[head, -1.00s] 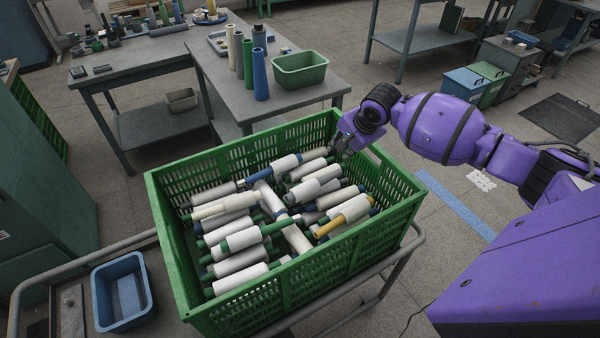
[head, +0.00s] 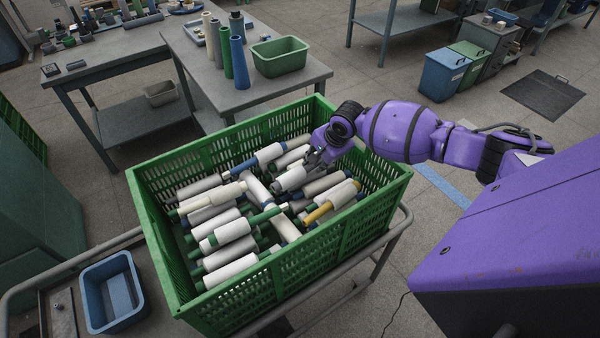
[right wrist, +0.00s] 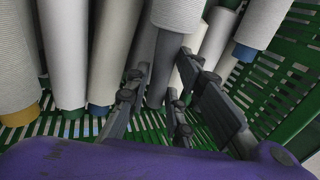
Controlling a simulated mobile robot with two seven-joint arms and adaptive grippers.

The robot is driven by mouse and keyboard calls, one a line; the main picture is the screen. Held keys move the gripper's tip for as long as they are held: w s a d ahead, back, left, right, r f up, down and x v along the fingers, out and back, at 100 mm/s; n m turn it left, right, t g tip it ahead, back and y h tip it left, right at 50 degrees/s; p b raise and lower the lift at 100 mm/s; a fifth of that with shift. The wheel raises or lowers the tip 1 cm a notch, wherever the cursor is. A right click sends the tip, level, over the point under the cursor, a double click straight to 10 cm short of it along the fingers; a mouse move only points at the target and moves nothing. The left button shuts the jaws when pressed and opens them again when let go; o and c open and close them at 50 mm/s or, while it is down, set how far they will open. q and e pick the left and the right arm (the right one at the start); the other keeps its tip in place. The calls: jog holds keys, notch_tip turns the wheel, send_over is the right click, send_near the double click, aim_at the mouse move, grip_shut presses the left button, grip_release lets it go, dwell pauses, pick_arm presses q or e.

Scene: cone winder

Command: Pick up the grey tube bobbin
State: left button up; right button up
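My right gripper (head: 314,160) reaches down into the green crate (head: 358,228) near its back right part. White yarn (right wrist: 178,12) covers the bobbin's upper part in that view. In the head view a white-wound bobbin (head: 289,179) lies right by the fingertips; its tube is mostly hidden by the gripper. My left gripper is out of view.
Several other bobbins with white yarn fill the crate close around, including one on a yellow tube (head: 319,213). The crate stands on a cart with a blue tray (head: 113,292). A table (head: 212,97) behind holds cones and a green bin (head: 280,57).

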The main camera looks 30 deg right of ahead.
grip_shut()
jog(key=shift+r, duration=0.15)
